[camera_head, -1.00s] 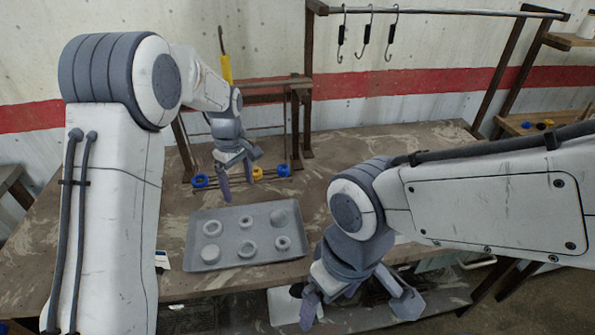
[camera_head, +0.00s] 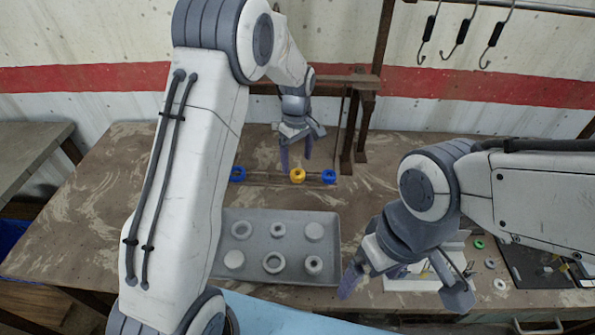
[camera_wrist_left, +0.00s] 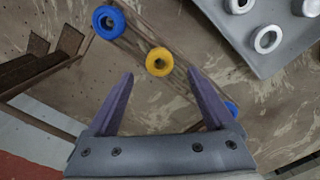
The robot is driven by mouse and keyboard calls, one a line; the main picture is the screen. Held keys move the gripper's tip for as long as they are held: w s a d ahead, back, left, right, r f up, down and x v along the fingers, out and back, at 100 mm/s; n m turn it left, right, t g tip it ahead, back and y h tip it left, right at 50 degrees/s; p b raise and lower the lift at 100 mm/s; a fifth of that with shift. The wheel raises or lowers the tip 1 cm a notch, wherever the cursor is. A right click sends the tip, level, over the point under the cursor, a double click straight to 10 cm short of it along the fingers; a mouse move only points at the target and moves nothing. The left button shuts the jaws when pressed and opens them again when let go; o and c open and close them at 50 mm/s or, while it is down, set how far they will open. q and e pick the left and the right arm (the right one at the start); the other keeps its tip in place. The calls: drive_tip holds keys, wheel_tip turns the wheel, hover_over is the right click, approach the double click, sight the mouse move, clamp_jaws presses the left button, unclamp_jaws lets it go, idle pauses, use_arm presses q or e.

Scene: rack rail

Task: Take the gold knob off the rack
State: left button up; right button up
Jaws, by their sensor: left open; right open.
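The gold knob (camera_head: 297,175) sits on the low rail of the rack (camera_head: 270,179), between two blue knobs. One blue knob (camera_head: 237,174) is to its left and the other blue knob (camera_head: 328,176) to its right. In the left wrist view the gold knob (camera_wrist_left: 159,62) shows ahead of the fingertips, roughly between them. My left gripper (camera_head: 297,160) is open and empty, just behind and above the gold knob in the head view; it also shows in the left wrist view (camera_wrist_left: 160,85). My right gripper (camera_head: 405,285) is open and empty, off to the right near the front edge.
A grey tray (camera_head: 276,214) with several round grey parts lies in front of the rack. Dark rack posts (camera_head: 355,130) stand right of my left gripper. Hooks (camera_head: 460,38) hang at the upper right. A white tray (camera_head: 425,277) lies near my right gripper.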

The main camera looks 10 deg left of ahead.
sight(298, 174)
use_arm(q)
wheel_tip(298, 174, down, 5)
drive_tip(key=shift+d+r+p, duration=0.15)
drive_tip(key=shift+p, duration=0.45)
drive_tip(key=shift+c, duration=0.4)
clamp_jaws()
drive_tip(key=shift+r, duration=0.1)
